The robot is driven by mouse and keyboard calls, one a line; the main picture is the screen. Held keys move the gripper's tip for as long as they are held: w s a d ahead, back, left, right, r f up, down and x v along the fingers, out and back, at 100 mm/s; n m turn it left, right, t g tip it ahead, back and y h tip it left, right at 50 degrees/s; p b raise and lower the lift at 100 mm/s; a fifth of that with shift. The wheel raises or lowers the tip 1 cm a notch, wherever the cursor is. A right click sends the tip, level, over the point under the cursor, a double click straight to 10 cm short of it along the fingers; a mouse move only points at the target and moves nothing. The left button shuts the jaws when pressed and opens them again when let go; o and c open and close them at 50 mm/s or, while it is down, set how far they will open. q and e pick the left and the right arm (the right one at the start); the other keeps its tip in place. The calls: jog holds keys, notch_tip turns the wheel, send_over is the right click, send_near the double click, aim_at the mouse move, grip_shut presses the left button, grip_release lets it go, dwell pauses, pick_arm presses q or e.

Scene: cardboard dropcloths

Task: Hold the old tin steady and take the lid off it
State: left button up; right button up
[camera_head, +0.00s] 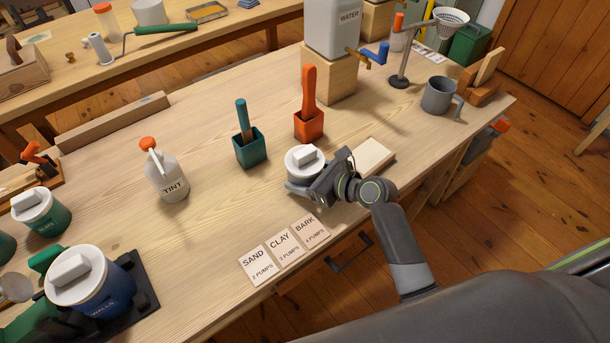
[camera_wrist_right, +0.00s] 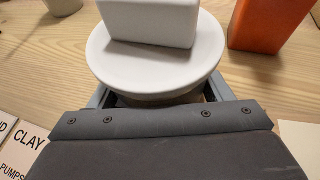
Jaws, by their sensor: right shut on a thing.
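A small tin (camera_head: 296,178) with a white lid (camera_head: 303,158) stands near the front edge of the workbench. The lid sits on it and has a block-shaped white knob. My right gripper (camera_head: 308,184) is shut around the tin's body, just below the lid. In the right wrist view the lid (camera_wrist_right: 155,65) is above and between the fingers, and it hides most of the tin. My left gripper is in neither view.
Cards (camera_head: 283,247) lie left of the tin, and a pale board (camera_head: 373,157) lies right. An orange pot (camera_head: 309,124) and teal pot (camera_head: 250,151) stand behind. A tint bottle (camera_head: 167,178), a lidded blue tin (camera_head: 108,290) and a lidded green tin (camera_head: 42,216) stand left.

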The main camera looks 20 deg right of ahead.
aim_at(307, 152)
notch_tip(307, 152, up, 10)
jog(key=shift+r+p, duration=0.1)
jog(key=shift+p, duration=1.15)
jog(key=o, duration=0.6)
jog(key=c, duration=0.7)
jog(key=shift+d, duration=0.1)
jog(key=shift+c, duration=0.2)
